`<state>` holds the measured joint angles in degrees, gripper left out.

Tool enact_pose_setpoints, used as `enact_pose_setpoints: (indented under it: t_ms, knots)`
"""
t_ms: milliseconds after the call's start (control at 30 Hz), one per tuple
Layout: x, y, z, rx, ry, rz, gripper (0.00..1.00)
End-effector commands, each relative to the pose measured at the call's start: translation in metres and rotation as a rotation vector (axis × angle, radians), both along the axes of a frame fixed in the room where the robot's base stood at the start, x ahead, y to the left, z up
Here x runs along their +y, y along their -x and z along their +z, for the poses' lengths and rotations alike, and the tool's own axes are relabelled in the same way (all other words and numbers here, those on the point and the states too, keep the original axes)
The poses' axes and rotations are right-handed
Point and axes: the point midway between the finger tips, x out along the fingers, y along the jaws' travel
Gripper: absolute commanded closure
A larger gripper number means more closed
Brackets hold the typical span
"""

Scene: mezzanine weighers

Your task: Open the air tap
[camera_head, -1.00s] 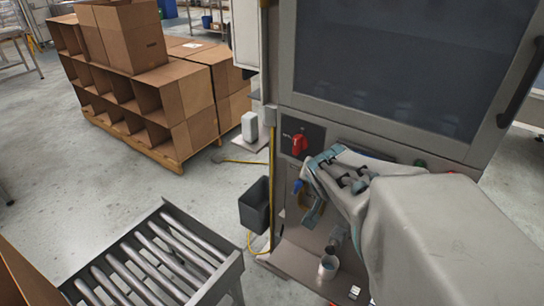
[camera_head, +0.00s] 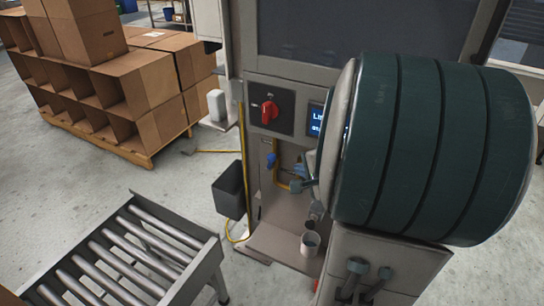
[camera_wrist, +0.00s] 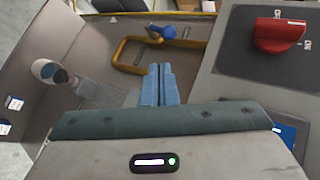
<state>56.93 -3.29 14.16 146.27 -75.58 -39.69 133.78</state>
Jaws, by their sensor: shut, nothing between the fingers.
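The air tap has a blue handle (camera_head: 271,159) and sits on a yellow pipe (camera_head: 278,178) in the recess below the machine's control panel. In the wrist view the blue handle (camera_wrist: 161,32) lies at the top middle, beside the yellow pipe (camera_wrist: 128,52). My gripper (camera_wrist: 160,70) is shut and empty, its blue fingers together and pointing toward the tap. They look apart from the handle, with the pipe's lower run near the tips. In the head view my gripper (camera_head: 296,186) is partly hidden behind my arm, just right of and below the tap.
A red rotary switch (camera_head: 269,111) is on the panel above the recess, with a lit screen (camera_head: 316,119) beside it. A cup (camera_head: 310,243) stands on the ledge below.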

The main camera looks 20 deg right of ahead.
Motion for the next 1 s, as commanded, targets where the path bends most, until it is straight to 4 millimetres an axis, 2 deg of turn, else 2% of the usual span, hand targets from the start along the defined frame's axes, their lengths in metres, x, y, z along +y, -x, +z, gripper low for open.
enact_pose_setpoints:
  t_ms: [200,700,733,800,1000]
  knots:
    - [0.002,-0.017,-0.007,0.003,-0.005,0.001,1.0]
    - [0.003,-0.036,-0.019,0.006,-0.001,-0.001,1.0]
    - [0.004,-0.045,-0.031,0.004,0.0,0.002,1.0]
    - [0.004,-0.058,-0.041,0.002,0.0,0.001,1.0]
    - [0.006,-0.092,-0.054,0.001,0.003,0.001,1.0]
